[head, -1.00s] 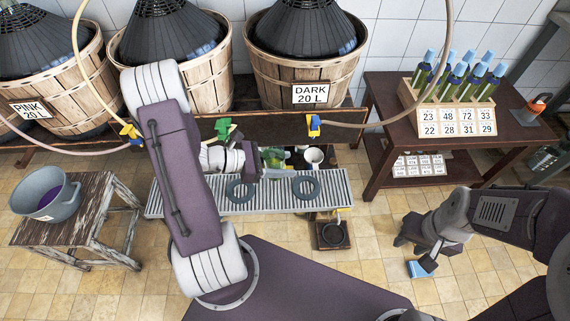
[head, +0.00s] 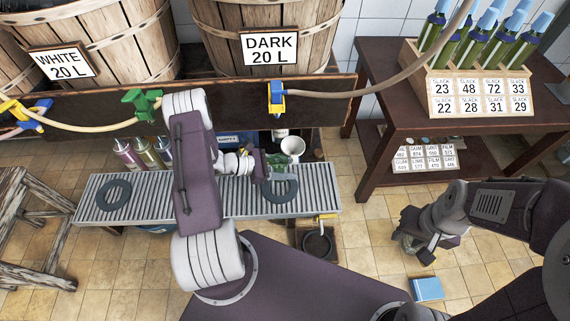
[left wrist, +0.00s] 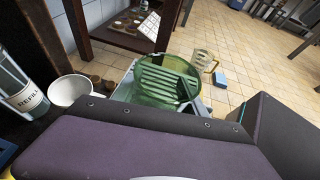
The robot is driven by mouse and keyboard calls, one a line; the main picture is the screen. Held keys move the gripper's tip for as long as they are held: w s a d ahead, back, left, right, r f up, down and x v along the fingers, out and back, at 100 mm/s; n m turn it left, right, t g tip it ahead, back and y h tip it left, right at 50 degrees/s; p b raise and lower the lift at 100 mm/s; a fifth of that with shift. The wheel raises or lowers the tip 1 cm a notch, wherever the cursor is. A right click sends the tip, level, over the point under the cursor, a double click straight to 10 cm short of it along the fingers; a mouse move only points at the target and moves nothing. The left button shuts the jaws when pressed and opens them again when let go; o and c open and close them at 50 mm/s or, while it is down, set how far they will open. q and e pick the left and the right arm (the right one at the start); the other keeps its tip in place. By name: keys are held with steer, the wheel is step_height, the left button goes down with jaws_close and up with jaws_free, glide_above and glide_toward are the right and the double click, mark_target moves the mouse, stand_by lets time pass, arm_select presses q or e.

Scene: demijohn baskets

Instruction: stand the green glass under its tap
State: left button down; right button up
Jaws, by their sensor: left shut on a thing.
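The green glass (left wrist: 165,85) is in my left gripper (head: 262,164), which is shut on it. In the left wrist view I look into its open rim. In the head view the glass is partly hidden by the gripper and shows at the back of the right dark ring (head: 280,192). The green tap (head: 141,104) is on the wooden board, left of the gripper. The blue-and-yellow tap (head: 277,98) is above and behind the glass.
A slatted grey grate (head: 230,201) carries another dark ring (head: 113,196). A white mug (head: 292,149) stands behind the glass, with a labelled bottle (left wrist: 20,90) near it in the left wrist view. Several bottles stand behind the grate. A blue block (head: 427,289) lies on the floor.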

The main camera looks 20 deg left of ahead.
arm_select(q)
steer(key=shift+w, duration=0.1)
steer(key=shift+r, duration=0.15)
step_height(320, 180, down, 7)
steer(key=b, duration=0.4)
steer(key=shift+b, duration=0.3)
steer(key=shift+f+b, duration=0.4)
steer(key=shift+f, duration=0.15)
stand_by(0.5)
steer(key=c, duration=0.6)
jaws_free()
steer(key=shift+o, duration=0.2)
